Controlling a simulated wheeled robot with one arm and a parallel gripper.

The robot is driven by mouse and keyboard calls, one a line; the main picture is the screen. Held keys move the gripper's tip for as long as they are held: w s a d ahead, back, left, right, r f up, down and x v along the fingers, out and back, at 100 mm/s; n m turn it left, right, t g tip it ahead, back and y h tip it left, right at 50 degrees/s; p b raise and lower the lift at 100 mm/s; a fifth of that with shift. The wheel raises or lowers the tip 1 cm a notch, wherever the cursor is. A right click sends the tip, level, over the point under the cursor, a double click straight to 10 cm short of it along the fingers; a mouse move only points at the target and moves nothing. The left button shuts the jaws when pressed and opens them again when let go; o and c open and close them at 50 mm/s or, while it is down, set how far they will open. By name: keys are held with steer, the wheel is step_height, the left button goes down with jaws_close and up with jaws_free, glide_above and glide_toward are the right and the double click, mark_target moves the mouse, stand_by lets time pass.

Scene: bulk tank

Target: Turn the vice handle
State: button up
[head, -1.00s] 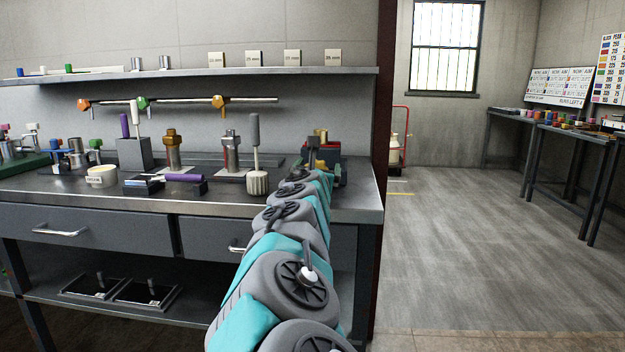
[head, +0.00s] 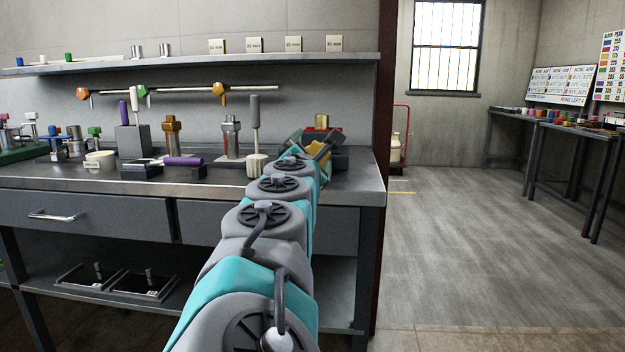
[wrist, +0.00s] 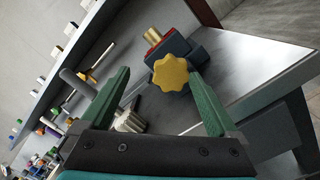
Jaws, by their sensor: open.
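The vice handle is a yellow lobed knob (wrist: 170,74) on the front of a small dark vice with red parts (wrist: 198,58). A gold cylinder (wrist: 153,36) sits at the top of the vice. In the head view the vice (head: 338,157) stands at the right end of the workbench, partly hidden by my gripper. My gripper (wrist: 160,74) is open, with its two green fingers on either side of the knob in the wrist view. The knob appears just beyond the fingertips; I cannot tell whether they touch it. In the head view my gripper (head: 312,146) is rolled over to a slant.
A ribbed pale knob with an upright grey handle (head: 256,163) stands close to the left of my arm. Brass (head: 171,137) and steel (head: 231,138) fittings stand farther left. The bench's right edge (wrist: 262,92) is near the vice, with open floor beyond.

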steer(key=m, duration=0.1)
steer(key=m+b, duration=0.1)
steer(key=m, duration=0.1)
steer(key=m+b, duration=0.1)
steer(key=shift+s+f+m, duration=0.25)
steer(key=shift+m, duration=0.05)
steer(key=m+b, duration=0.1)
steer(key=m, duration=0.1)
steer(key=m+b, duration=0.1)
steer(key=m, duration=0.1)
steer(key=m+b, duration=0.2)
steer(key=shift+s+d+f, duration=0.2)
steer(key=shift+s, duration=0.15)
steer(key=m+b, duration=0.1)
steer(key=m, duration=0.2)
steer(key=s+m+b, duration=0.1)
steer(key=m+b, duration=0.1)
steer(key=m, duration=0.1)
steer(key=f+m+b, duration=0.1)
steer(key=m+b, duration=0.1)
steer(key=m, duration=0.2)
steer(key=shift+s+g, duration=0.25)
steer(key=shift+g, duration=0.15)
